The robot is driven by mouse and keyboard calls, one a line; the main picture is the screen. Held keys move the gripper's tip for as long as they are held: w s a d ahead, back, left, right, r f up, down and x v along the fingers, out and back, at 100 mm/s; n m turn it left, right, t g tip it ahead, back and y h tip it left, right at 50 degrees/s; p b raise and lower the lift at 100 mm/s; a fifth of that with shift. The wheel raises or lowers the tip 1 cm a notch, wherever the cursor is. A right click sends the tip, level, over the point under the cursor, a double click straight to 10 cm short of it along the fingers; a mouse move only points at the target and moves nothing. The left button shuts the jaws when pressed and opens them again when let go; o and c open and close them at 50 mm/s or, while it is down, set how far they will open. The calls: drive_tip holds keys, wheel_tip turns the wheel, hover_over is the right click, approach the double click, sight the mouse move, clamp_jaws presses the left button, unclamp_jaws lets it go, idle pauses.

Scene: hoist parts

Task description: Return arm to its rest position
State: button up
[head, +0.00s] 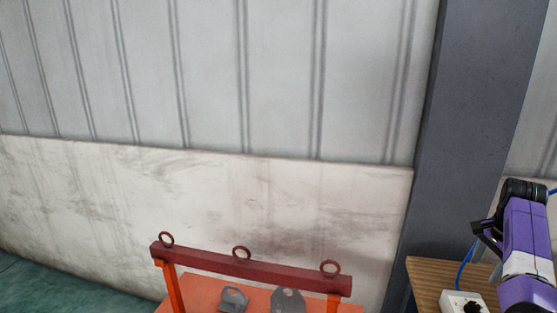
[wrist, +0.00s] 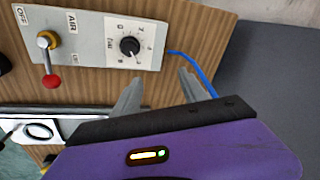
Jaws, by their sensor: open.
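My gripper (wrist: 160,92) is open in the wrist view, its two grey fingers apart with nothing between them. Behind the fingers is a wooden panel or table top with a white control plate. The head view shows my purple arm at the right edge, with a dark gripper part (head: 487,232) at its left side. The arm is raised beside the wooden table (head: 425,271).
A control box (wrist: 88,30) has a red-tipped lever (wrist: 51,72) and a black knob (wrist: 129,46). A blue cable (wrist: 195,68) runs beside it. In the head view, a dark red beam with rings (head: 245,266) stands on an orange frame, with grey brackets (head: 287,301) below. A dark pillar (head: 470,120) stands behind.

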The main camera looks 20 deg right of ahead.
drive_tip(key=w+d+r+n+t+h, duration=0.2)
drive_tip(key=w+d+r+t+h, duration=0.1)
drive_tip(key=w+d+h, duration=0.15)
drive_tip(key=a+f+n+t+h, duration=0.2)
drive_tip(key=a+f+n+t, duration=0.1)
drive_tip(key=a, duration=0.3)
drive_tip(key=a+f+n+t+h, duration=0.2)
drive_tip(key=a+f+n+t, duration=0.15)
drive_tip(key=a, duration=0.25)
drive_tip(key=s+a+n+t+y, duration=0.1)
drive_tip(key=s+a+n+t, duration=0.2)
drive_tip(key=a, duration=0.6)
drive_tip(key=s+a+n+t+y, duration=0.1)
drive_tip(key=s+a+n, duration=0.1)
drive_tip(key=s+a, duration=0.5)
drive_tip(key=s+a+r+n+t+y+b, duration=0.1)
drive_tip(key=s+a+r+n+y, duration=0.15)
drive_tip(key=s+a, duration=0.8)
drive_tip(key=s+a+r+n+t+y, duration=0.25)
drive_tip(key=s+a, duration=0.45)
drive_tip(key=a, duration=0.6)
drive_tip(key=s+a+f+n+g+y, duration=0.1)
drive_tip(key=s+a, duration=0.4)
drive_tip(key=s, duration=0.5)
drive_tip(key=f+g+y, duration=0.1)
drive_tip(key=g+y, duration=0.1)
drive_tip(key=shift+s+f+g, duration=0.15)
drive_tip(key=shift+f+g, duration=0.25)
